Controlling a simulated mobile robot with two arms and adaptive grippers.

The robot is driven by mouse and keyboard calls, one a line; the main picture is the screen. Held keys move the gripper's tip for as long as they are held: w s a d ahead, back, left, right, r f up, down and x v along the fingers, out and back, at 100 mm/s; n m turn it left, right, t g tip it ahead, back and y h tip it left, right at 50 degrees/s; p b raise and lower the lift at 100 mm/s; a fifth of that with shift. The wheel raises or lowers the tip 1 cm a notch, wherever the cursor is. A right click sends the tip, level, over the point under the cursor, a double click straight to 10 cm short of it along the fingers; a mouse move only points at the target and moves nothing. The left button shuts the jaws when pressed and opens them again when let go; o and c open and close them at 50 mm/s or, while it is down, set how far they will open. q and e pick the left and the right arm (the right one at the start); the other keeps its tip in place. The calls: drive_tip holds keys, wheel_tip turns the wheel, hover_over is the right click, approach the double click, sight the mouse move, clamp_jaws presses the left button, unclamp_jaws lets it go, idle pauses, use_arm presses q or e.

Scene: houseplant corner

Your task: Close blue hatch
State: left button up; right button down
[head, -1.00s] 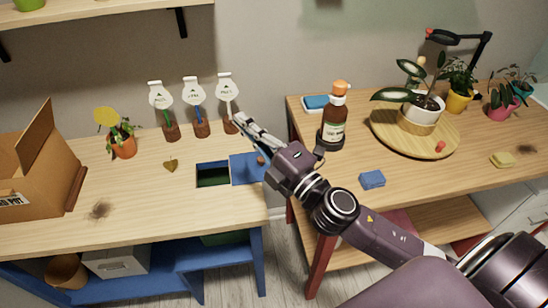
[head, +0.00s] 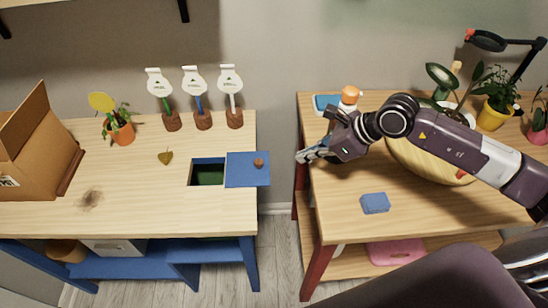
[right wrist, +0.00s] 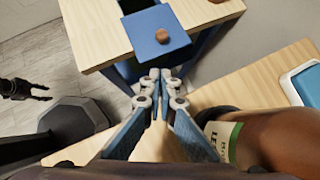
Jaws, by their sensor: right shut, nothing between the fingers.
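The blue hatch (head: 248,170) is a flat panel with a round brown knob (head: 259,163), at the right end of the left table. It lies beside a dark opening (head: 207,173) with green inside, leaving that opening uncovered. The hatch also shows at the top of the right wrist view (right wrist: 155,32). My right gripper (head: 303,156) is shut and empty. It is to the right of the hatch, apart from it, by the left edge of the right table. Its closed fingertips (right wrist: 160,76) point toward the hatch in the right wrist view.
Plant markers in brown bases (head: 203,119), a potted plant (head: 121,133) and a cardboard box (head: 35,150) stand on the left table. A gap separates the two tables. A bottle (head: 349,95) is partly behind my right arm. A blue sponge (head: 375,203) lies on the right table.

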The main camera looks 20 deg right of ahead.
drive_tip(key=p+x, duration=0.1)
drive_tip(key=x, duration=0.3)
drive_tip(key=a+r+p+x, duration=0.1)
drive_tip(key=x, duration=0.3)
drive_tip(key=w+p+x, duration=0.1)
drive_tip(key=x, duration=0.3)
drive_tip(key=shift+w+a+r, duration=0.15)
drive_tip(key=shift+a+r, duration=0.05)
drive_tip(key=shift+r, duration=0.05)
use_arm(q)
drive_tip(key=shift+s+a+r, duration=0.1)
drive_tip(key=shift+a+r, duration=0.05)
drive_tip(key=shift+r, duration=1.65)
use_arm(e)
drive_tip(key=shift+w+a, duration=0.1)
drive_tip(key=b, duration=0.3)
approach(226, 174)
drive_tip(key=w+a+f, duration=0.2)
drive_tip(key=w+a, duration=0.1)
drive_tip(key=w+a+f, duration=0.1)
drive_tip(key=shift+w+a, duration=0.3)
drive_tip(key=shift+w, duration=0.05)
use_arm(q)
wheel_tip(226, 174, down, 3)
drive_tip(key=shift+s+r, duration=0.1)
drive_tip(key=shift+s, duration=0.05)
use_arm(e)
drive_tip(key=shift+s+r, duration=0.1)
drive_tip(key=shift+r, duration=0.05)
